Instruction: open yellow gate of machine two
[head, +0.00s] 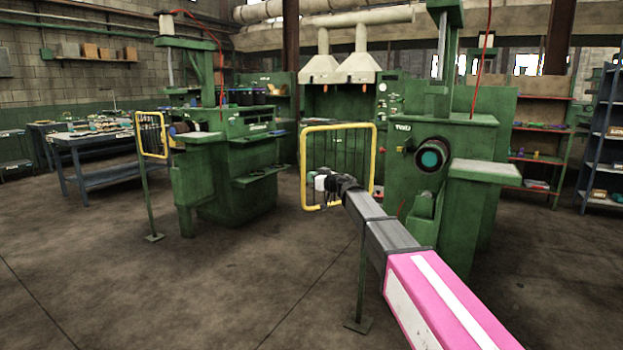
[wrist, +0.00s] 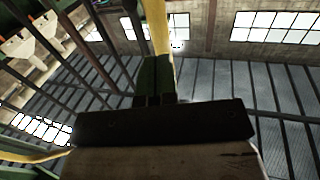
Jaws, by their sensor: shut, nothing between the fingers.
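The yellow gate (head: 375,150) is a rounded yellow frame with thin dark upright bars, standing at the left of the green machine marked TWO (head: 470,140). A thin post (head: 361,285) runs down below it to a foot on the floor. My gripper (head: 318,184) is in front of the gate's lower part in the head view, and my wrist hides some of the bars. In the wrist view my gripper (wrist: 155,82) has its fingers together and empty. A yellow bar of the gate (wrist: 160,32) rises just beyond the fingertips; contact cannot be told.
Another green machine (head: 240,150) with a smaller yellow gate (head: 152,135) stands to the left. A grey workbench (head: 85,140) is at the far left, and shelves (head: 603,140) are at the right. The floor (head: 200,290) at the front left is clear.

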